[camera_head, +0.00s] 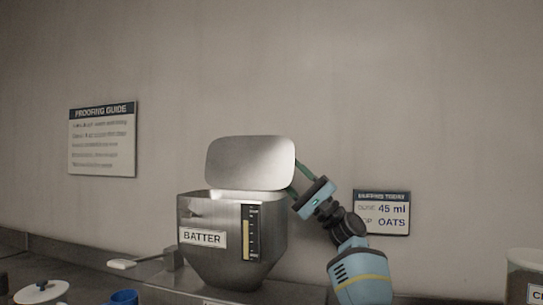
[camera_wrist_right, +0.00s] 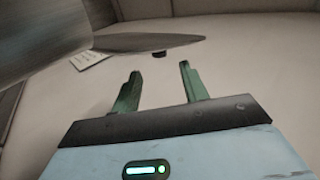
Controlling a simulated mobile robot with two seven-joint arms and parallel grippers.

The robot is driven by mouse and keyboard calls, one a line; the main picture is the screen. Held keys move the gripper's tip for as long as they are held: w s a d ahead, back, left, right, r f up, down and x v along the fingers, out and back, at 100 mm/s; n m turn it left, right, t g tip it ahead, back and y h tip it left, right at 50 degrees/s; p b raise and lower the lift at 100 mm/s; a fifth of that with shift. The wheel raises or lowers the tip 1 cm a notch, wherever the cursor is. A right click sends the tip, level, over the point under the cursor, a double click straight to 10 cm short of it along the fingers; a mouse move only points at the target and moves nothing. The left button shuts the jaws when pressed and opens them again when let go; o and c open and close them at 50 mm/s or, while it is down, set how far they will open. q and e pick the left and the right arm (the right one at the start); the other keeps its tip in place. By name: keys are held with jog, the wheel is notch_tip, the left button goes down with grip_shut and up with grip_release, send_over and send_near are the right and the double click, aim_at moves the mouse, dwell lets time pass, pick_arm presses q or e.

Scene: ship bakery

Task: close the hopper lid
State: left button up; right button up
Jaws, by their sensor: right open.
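The steel hopper (camera_head: 225,240) with a "BATTER" label stands on the counter in the head view. Its lid (camera_head: 250,163) is raised, standing up at the back of the opening. My right gripper (camera_head: 300,175) is at the lid's right edge, partly hidden behind it. In the right wrist view my right gripper (camera_wrist_right: 157,85) is open, with two green fingers apart and nothing between them. The lid (camera_wrist_right: 140,43) shows there as a grey shape beyond the fingertips, with a small dark knob under it. Whether the fingers touch the lid cannot be told. My left gripper is not in view.
A lever-like handle (camera_head: 122,264) sticks out left of the hopper. A white round lid (camera_head: 41,291) and a blue cup (camera_head: 124,297) are at the front left. A canister (camera_head: 524,272) stands at the right edge. Signs hang on the wall behind.

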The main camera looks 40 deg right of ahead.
aim_at(272, 156)
jog(key=p+x, duration=0.1)
jog(key=x, duration=0.5)
jog(key=shift+r+p, duration=0.2)
jog(key=shift+p, duration=0.2)
jog(key=shift+w+a+r, duration=0.2)
jog(key=shift+w+r, duration=0.05)
jog(key=shift+w, duration=0.2)
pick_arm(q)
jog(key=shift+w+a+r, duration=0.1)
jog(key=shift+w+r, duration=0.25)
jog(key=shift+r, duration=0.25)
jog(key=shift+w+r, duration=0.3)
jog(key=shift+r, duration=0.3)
pick_arm(e)
jog(key=shift+c, duration=0.4)
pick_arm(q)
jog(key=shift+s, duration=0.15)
pick_arm(e)
grip_shut()
